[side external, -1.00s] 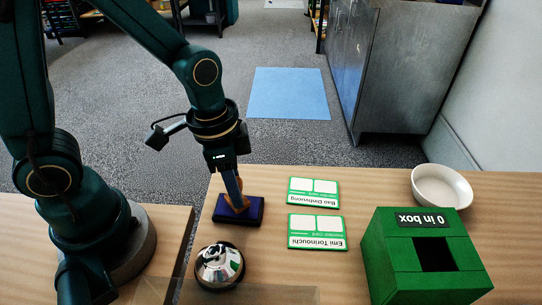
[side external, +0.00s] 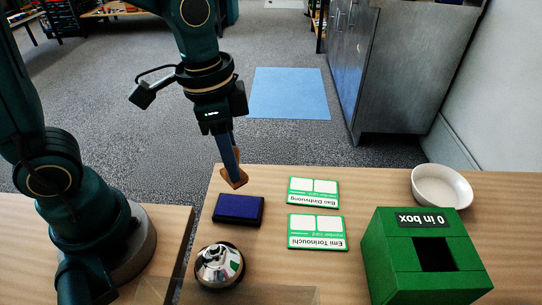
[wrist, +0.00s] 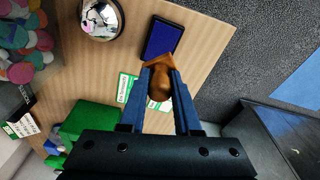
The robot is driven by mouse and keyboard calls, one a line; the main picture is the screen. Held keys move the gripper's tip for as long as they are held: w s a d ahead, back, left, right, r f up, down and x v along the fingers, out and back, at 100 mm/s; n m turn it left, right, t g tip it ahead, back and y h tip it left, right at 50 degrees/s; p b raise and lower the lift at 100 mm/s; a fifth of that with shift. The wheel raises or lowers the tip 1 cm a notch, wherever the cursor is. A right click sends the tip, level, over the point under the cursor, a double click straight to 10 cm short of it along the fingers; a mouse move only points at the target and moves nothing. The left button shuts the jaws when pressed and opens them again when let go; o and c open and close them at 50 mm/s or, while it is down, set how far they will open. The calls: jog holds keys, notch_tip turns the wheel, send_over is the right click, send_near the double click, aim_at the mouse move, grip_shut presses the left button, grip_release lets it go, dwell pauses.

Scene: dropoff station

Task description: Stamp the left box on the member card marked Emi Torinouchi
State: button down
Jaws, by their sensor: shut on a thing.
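The member card marked Emi Torinouchi (side external: 317,232) lies flat on the table, right of the pad. Its two white boxes look blank and its text is upside down in the side view. A second card, marked Bao Dinhvuong (side external: 314,193), lies behind it.
A silver bell (side external: 219,265) stands in front of the ink pad. A green box labelled "0 in box" (side external: 384,258) stands at the right, with a white bowl (side external: 441,186) behind it. The table (side external: 290,268) is clear between bell and green box.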

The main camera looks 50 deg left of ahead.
jog(key=shift+w+r, duration=0.1)
jog(key=w+d+r+n, duration=0.1)
jog(key=w+r, duration=0.1)
jog(key=w, duration=0.2)
jog(key=m, duration=0.1)
send_over(333, 223)
jog(key=shift+s+a+f, duration=0.1)
jog(key=shift+s+f, duration=0.05)
jog(key=shift+f, duration=2.3)
jog(key=shift+s+a+f, duration=0.1)
jog(key=shift+s+f, duration=0.05)
jog(key=shift+f, duration=2.25)
jog(key=shift+f, duration=0.55)
